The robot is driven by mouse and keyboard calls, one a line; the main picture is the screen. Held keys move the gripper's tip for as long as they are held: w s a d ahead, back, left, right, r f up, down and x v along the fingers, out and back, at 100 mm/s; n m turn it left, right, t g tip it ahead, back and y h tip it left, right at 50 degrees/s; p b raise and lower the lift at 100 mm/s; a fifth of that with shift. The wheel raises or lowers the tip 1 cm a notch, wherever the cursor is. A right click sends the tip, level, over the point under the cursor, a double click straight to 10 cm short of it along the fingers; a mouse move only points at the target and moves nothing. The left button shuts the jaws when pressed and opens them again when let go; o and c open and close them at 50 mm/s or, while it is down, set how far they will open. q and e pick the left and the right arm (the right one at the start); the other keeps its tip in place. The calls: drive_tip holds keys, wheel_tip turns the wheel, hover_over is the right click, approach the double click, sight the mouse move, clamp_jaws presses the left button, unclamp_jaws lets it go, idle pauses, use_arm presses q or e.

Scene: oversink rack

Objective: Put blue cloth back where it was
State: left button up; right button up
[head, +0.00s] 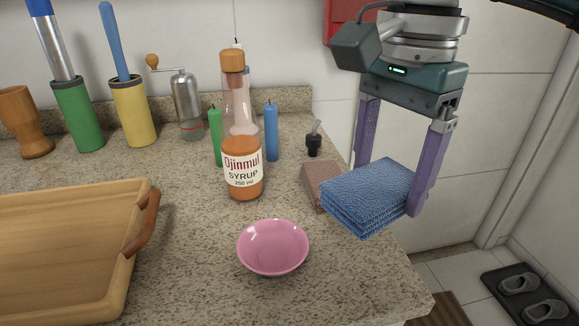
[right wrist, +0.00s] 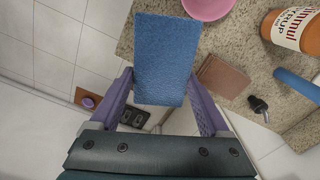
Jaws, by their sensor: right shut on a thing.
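The blue cloth (head: 372,195) is a folded, textured stack. In the head view it is between the purple fingers of my right gripper (head: 390,190), at the right edge of the stone counter (head: 210,260). My right gripper is shut on it. The right wrist view shows the cloth (right wrist: 165,60) reaching out past the fingertips (right wrist: 165,88), partly over the counter and partly over its edge. A gap between the cloth and the counter cannot be judged with certainty. My left gripper is not in view.
A brown block (head: 316,182) lies just left of the cloth. A pink bowl (head: 273,247), a syrup bottle (head: 243,170), a blue candle (head: 271,132) and a small dark bottle (head: 314,145) stand nearby. A wooden tray (head: 140,215) is at left.

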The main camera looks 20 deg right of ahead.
sight(369, 255)
wheel_tip(369, 255, down, 10)
drive_tip(key=shift+r, duration=0.2)
